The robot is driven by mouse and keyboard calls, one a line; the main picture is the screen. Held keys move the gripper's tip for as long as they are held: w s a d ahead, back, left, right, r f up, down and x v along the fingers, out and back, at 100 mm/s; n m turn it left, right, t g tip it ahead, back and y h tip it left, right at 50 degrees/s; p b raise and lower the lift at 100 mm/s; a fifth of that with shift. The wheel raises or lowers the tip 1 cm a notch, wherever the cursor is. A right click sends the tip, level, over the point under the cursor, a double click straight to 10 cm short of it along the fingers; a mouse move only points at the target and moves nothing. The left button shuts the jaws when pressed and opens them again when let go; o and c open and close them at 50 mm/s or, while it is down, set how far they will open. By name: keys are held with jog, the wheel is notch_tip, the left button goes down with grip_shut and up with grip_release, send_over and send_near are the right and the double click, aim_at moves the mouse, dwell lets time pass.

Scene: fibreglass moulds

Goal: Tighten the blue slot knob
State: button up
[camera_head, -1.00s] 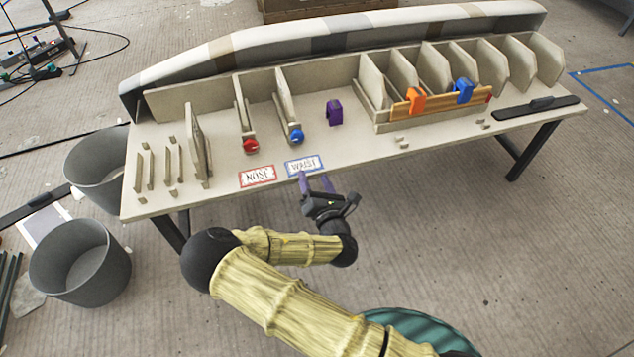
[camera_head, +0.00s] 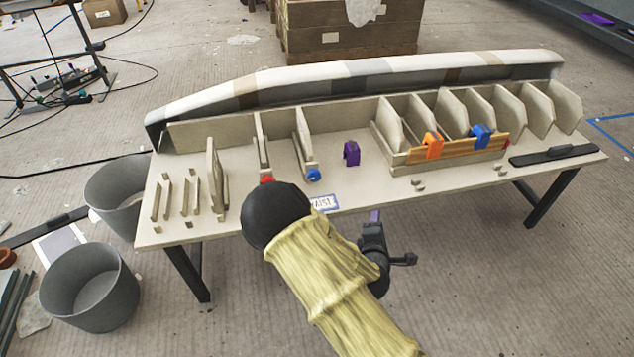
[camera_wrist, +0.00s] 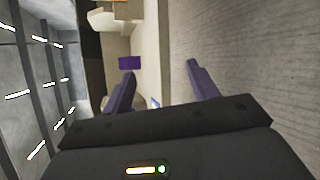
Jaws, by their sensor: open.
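The blue knob (camera_head: 314,175) sits at the front end of a slot between two upright panels on the table, above the label marked WAIST (camera_head: 323,203). The red knob (camera_head: 267,180) is at the slot to its left, partly hidden by my arm. My gripper (camera_head: 375,215) is in front of the table's front edge, to the right of and below the blue knob, apart from it. In the wrist view my gripper's two purple fingers (camera_wrist: 160,85) are spread with nothing between them. The blue knob cannot be made out in the wrist view.
A purple clamp (camera_head: 352,153) stands on the table (camera_head: 470,190) right of the blue knob. An orange clamp (camera_head: 432,146) and a blue clamp (camera_head: 481,137) sit on a wooden strip. A black bar (camera_head: 555,155) lies at the right. Two grey bins (camera_head: 92,290) stand at the left.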

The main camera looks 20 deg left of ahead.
jog(key=s+d+r+m+g+h, duration=0.1)
jog(key=s+d+r+m+g, duration=0.1)
jog(key=d+m+g, duration=0.4)
jog(key=s+d+r+m+g+h, duration=0.1)
jog(key=s+d+r+m, duration=0.1)
jog(key=d+m, duration=0.35)
jog(key=s+d+r+m+g+y, duration=0.1)
jog(key=s+d+r+m+g, duration=0.3)
jog(key=s+r+m, duration=0.7)
jog(key=s+d, duration=0.2)
jog(key=shift+s+d+r, duration=0.15)
jog(key=shift+s+r, duration=0.25)
jog(key=c, duration=0.5)
jog(key=shift+w, duration=0.15)
